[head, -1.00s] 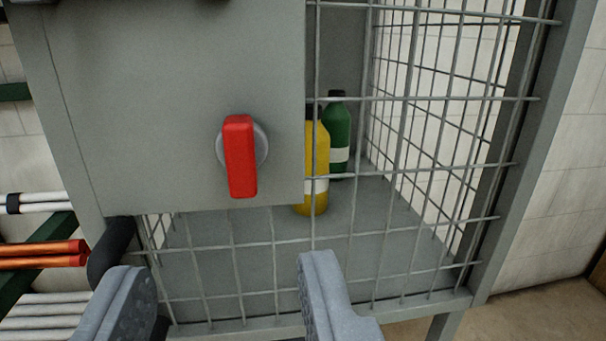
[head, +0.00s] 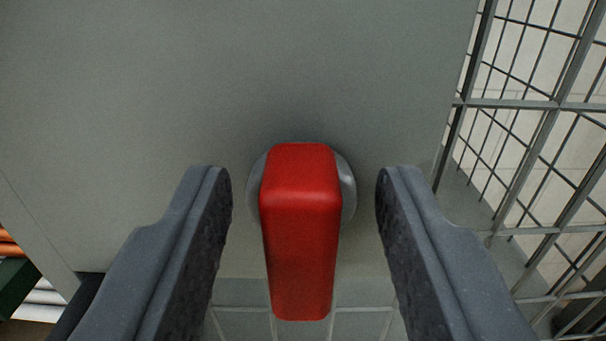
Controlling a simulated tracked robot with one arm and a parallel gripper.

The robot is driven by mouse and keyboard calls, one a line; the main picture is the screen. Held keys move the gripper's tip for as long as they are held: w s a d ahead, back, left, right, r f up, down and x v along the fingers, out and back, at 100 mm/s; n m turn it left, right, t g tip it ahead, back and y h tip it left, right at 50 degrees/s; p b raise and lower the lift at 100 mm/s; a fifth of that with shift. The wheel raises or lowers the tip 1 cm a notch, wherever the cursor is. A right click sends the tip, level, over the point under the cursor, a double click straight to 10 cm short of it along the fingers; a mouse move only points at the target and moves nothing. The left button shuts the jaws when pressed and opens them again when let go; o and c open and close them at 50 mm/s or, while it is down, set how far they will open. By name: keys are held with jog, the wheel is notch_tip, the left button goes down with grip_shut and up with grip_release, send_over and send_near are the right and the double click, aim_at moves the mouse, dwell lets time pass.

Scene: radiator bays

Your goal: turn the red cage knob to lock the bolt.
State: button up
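The red cage knob (head: 301,225) is a long red handle on a round grey base (head: 348,190), mounted on the grey plate (head: 240,75) of the cage. In the head view its handle stands upright in the picture, pointing down. My gripper (head: 304,190) is open, with one dark finger on each side of the knob. A clear gap shows between the knob and each finger, so neither finger touches it. The bolt cannot be made out.
Wire mesh (head: 555,105) of the cage is at the right, with a pale tiled wall behind it. Mesh also shows below the plate. Orange and white pipes (head: 38,298) are at the lower left edge.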

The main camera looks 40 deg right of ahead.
grip_shut()
jog(key=shift+d, duration=0.25)
jog(key=shift+a+f, duration=0.1)
jog(key=shift+a, duration=0.05)
